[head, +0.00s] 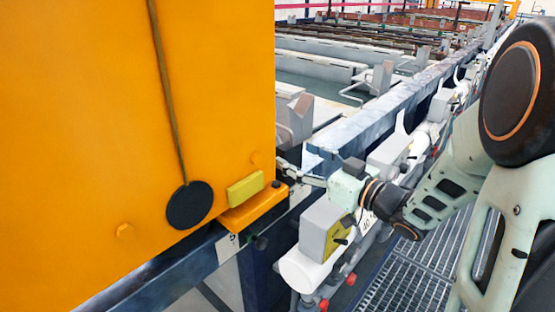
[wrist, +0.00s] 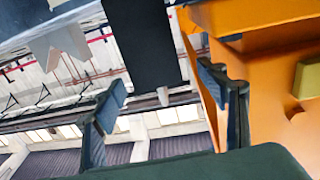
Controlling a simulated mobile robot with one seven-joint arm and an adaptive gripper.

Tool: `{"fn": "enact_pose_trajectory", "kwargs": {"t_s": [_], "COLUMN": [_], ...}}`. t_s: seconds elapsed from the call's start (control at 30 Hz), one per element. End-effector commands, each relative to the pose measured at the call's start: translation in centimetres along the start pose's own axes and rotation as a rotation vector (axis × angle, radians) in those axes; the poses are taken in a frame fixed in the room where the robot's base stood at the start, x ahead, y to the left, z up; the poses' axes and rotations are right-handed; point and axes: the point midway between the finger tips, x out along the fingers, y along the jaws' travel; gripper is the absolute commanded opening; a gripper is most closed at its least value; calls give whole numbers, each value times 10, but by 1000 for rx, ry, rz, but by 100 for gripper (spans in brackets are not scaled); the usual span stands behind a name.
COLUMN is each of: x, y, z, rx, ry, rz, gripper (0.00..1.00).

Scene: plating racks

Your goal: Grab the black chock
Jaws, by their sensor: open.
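A small dark piece (head: 276,184) sits at the right end of the orange ledge in the head view, close to my gripper (head: 287,170). It may be the black chock, but it is too small to tell. My gripper is beside the orange housing's right edge, pointing left, with its fingers apart. In the wrist view my gripper (wrist: 163,86) is open, with nothing clearly held. A dark slab (wrist: 145,40) reaches down from the top of that view, between the fingers in the picture; I cannot tell if it is the chock.
The orange housing (head: 80,120) fills the left, with a black disc (head: 189,205) hanging on its face. A yellow block (head: 245,188) rests on the ledge and also shows in the wrist view (wrist: 308,78). A grey box (head: 322,230) and white pipe lie below my arm.

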Motion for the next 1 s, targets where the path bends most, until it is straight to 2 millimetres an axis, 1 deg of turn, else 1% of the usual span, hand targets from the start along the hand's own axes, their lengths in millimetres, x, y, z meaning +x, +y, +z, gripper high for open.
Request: {"fn": "enact_pose_trajectory", "kwargs": {"t_s": [0.03,0.1,0.27,0.5,0.6,0.7,0.87,0.93,1.0], "x": [8,16,27,62,71,74,74,74,74], "y": [0,1,1,4,5,5,5,5,5], "z": [0,0,1,4,4,4,4,4,4], "rx": [-1,-1,-1,-1,-2,-2,-3,-3,-3], "ry": [0,0,-1,0,-1,-1,-1,-1,-1], "rz": [-1,0,2,1,3,4,4,4,5], "gripper": [67,67,67,67,67,67,67,61,53]}}
